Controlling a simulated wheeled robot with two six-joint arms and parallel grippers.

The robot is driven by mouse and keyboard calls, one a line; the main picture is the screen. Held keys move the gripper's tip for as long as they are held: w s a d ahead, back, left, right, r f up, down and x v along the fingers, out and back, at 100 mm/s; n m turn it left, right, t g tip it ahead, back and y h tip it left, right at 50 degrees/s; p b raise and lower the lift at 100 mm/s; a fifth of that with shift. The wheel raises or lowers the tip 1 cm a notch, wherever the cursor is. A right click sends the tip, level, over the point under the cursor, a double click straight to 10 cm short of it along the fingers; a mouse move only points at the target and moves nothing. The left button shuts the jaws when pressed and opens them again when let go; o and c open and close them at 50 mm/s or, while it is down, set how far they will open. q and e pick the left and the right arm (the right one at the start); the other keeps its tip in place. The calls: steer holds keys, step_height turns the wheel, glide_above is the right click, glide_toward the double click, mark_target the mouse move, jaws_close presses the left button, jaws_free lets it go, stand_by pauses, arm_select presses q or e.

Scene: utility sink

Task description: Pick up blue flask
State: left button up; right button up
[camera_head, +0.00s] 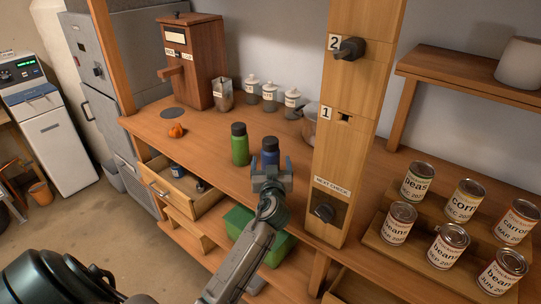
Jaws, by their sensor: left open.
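The blue flask (270,147) has a dark cap and stands upright on the wooden counter, left of the wooden post. My left gripper (271,166) is open right in front of it and hides its lower part. I cannot tell whether the fingers reach around the flask or touch it. A green flask (239,145) with a dark cap stands close beside it on the left. My right gripper is not in view.
A wooden post (355,130) with numbered knobs stands right of the flask. Glass jars (269,97) and a pot (309,126) stand behind. An open drawer (181,184) and a green box (239,222) are below; several cans (418,182) are at right.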

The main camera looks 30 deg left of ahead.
mark_target(271, 151)
arm_select(q)
steer(key=x, duration=0.2)
steer(key=shift+w+a+f+p, duration=0.1)
steer(key=shift+w+a+p, duration=0.15)
steer(key=shift+w+p, duration=0.05)
steer(key=p+x, duration=0.1)
steer(key=x, duration=0.2)
steer(key=shift+w+a, duration=0.1)
steer(key=shift+w, duration=0.2)
steer(key=shift+w+a+p, duration=0.25)
steer(key=shift+w+p, duration=0.05)
steer(key=shift+p, duration=0.05)
steer(key=shift+w+a, duration=0.15)
steer(key=shift+w, duration=0.05)
steer(key=shift+f, duration=0.1)
steer(key=shift+c, duration=0.7)
steer(key=shift+s, duration=0.1)
steer(key=c, duration=1.1)
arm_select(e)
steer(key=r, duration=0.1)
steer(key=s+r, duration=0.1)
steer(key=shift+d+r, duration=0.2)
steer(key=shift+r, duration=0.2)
